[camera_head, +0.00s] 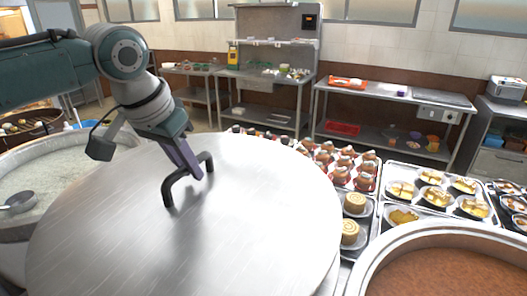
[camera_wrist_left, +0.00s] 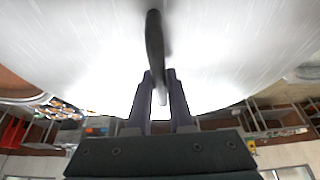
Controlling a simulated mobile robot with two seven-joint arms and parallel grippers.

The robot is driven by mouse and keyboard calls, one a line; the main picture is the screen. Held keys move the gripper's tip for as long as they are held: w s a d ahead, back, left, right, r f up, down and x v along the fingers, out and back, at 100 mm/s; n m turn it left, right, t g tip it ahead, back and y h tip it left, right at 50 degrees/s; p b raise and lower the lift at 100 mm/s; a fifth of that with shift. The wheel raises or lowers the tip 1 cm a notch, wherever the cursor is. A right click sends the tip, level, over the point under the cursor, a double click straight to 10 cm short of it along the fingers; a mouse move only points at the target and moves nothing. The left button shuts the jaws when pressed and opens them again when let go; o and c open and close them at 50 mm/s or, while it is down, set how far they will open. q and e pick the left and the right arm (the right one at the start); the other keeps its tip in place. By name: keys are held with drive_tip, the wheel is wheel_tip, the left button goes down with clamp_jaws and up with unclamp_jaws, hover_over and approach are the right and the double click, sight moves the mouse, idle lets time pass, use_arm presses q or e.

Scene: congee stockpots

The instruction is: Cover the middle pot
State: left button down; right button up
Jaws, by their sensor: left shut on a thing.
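A large round steel lid (camera_head: 250,220) with a black arched handle (camera_head: 168,193) fills the lower middle of the head view. My left gripper (camera_head: 194,172) is shut on the handle from above; the handle also shows between the fingers in the left wrist view (camera_wrist_left: 155,45). The middle pot is hidden behind the lid, so I cannot tell whether the lid touches its rim. The left pot (camera_head: 60,170) holds pale congee, and the right pot (camera_head: 440,262) holds something brown. My right gripper is not in view.
A ladle (camera_head: 18,203) lies in the left pot. Behind the lid, trays (camera_head: 385,215) carry plates of rolls and other food, with several reddish-brown jars (camera_head: 345,165) beside them. Steel tables (camera_head: 390,100) stand along the back wall. Open floor lies between.

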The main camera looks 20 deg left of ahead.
sight(191, 186)
use_arm(q)
wheel_tip(191, 186, down, 4)
drive_tip(key=b, duration=0.5)
drive_tip(key=shift+f, duration=0.25)
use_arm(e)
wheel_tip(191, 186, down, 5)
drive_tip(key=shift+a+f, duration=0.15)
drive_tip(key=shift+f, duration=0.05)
use_arm(q)
drive_tip(key=shift+f+b, duration=0.5)
drive_tip(key=shift+f, duration=0.5)
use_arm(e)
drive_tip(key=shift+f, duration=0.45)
use_arm(q)
drive_tip(key=shift+r+p, duration=0.1)
drive_tip(key=shift+p, duration=0.3)
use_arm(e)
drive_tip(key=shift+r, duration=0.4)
use_arm(q)
drive_tip(key=shift+f, duration=0.55)
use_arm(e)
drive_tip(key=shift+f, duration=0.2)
use_arm(q)
drive_tip(key=shift+f, duration=0.4)
